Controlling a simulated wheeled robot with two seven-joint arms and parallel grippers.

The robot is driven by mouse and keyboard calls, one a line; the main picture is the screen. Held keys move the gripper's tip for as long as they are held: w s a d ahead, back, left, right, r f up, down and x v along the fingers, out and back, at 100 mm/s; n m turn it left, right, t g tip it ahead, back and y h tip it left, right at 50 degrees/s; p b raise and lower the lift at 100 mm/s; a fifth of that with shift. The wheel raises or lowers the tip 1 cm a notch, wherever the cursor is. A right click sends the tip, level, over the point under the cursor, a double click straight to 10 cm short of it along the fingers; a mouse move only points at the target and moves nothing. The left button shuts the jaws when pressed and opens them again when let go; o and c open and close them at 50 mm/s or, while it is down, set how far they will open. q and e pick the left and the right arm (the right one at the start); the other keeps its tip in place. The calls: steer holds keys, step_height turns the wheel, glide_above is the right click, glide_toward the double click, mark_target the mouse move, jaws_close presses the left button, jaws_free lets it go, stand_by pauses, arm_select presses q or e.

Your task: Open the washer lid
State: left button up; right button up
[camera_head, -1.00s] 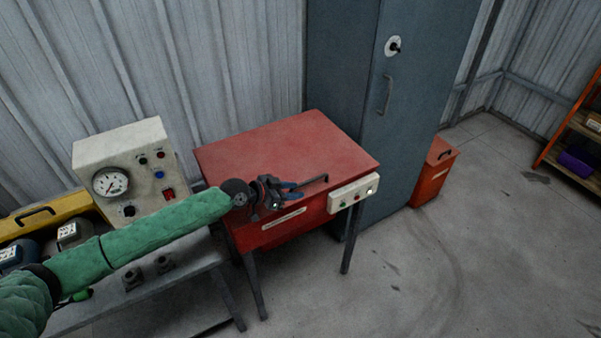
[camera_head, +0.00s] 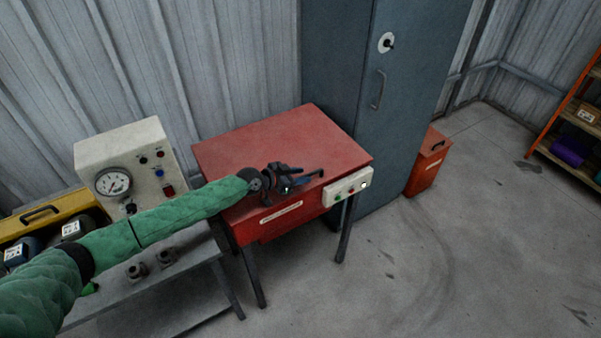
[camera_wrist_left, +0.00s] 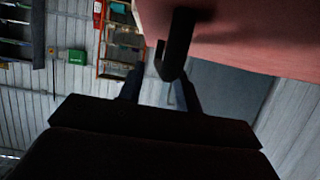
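The washer is a red box on dark legs, its flat red lid (camera_head: 270,140) lying closed on top. A dark bar handle (camera_head: 313,175) sticks out at the lid's front edge; in the left wrist view the handle (camera_wrist_left: 176,45) hangs down from the red surface. My left gripper (camera_head: 293,179) is at the front edge, right beside the handle. In the left wrist view the gripper's fingers (camera_wrist_left: 160,82) are apart, with the handle's hooked end in line with the gap between them. Whether they touch it I cannot tell. My right gripper is not in view.
A white control box (camera_head: 346,188) with buttons sits on the washer's front right. A tall grey cabinet (camera_head: 415,90) stands close behind at right, a red bin (camera_head: 428,165) beside it. A gauge panel (camera_head: 125,165) stands on the bench at left. The floor at right is clear.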

arm_select(q)
steer(key=shift+w+d+f, duration=0.1)
steer(key=shift+d+f, duration=0.05)
steer(key=shift+d, duration=0.05)
jaws_close()
